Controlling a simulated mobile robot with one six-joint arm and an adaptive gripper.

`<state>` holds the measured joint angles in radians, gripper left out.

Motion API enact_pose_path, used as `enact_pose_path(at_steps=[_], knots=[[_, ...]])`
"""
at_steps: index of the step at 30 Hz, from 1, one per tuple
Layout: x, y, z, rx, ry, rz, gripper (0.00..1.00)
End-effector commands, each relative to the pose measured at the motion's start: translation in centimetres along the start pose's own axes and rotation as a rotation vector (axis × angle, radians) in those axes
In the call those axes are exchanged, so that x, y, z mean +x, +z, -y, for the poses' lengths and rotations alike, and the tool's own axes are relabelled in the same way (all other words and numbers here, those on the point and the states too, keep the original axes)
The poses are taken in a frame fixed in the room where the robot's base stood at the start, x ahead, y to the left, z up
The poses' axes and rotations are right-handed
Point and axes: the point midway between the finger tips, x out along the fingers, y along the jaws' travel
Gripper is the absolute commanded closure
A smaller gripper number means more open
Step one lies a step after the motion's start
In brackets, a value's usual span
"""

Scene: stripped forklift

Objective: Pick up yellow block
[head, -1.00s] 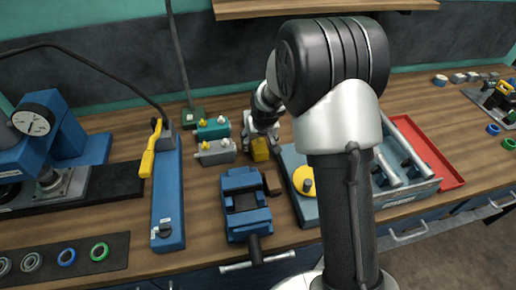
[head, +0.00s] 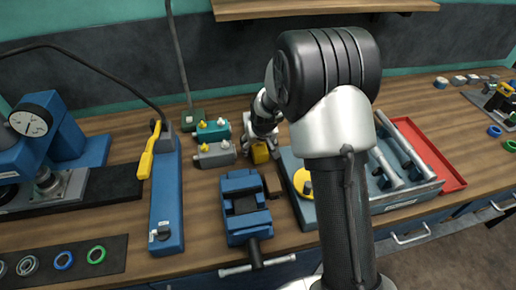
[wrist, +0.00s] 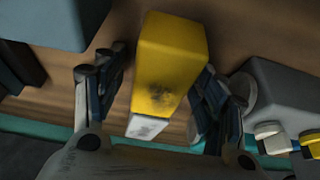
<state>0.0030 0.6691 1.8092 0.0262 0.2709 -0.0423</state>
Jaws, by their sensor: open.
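The yellow block (head: 260,154) is on the wooden workbench, just behind the blue vise, with my gripper (head: 262,140) over it. In the wrist view the yellow block (wrist: 170,65) lies between the two spread fingers of my gripper (wrist: 155,88). The block has a dark smudge on its face and a pale patch at its lower end. A gap shows between the left finger and the block; the right finger is very close to it, and I cannot tell if they touch.
The blue vise (head: 244,205) and a small brown block (head: 272,185) are in front. A blue-grey fixture with a yellow disc (head: 303,180) and a tool tray (head: 412,192) are right.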

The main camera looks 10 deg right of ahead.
Motion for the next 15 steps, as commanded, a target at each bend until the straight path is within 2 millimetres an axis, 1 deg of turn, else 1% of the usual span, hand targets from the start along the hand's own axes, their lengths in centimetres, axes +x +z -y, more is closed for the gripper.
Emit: enact_pose_path(at_steps=[3,4,15], knots=[[-0.01,0.0,0.0,0.0,0.0,0.0,0.35],[-0.02,-0.01,0.0,0.0,0.0,0.0,0.36],[-0.01,-0.01,0.0,0.0,0.0,0.0,0.61]])
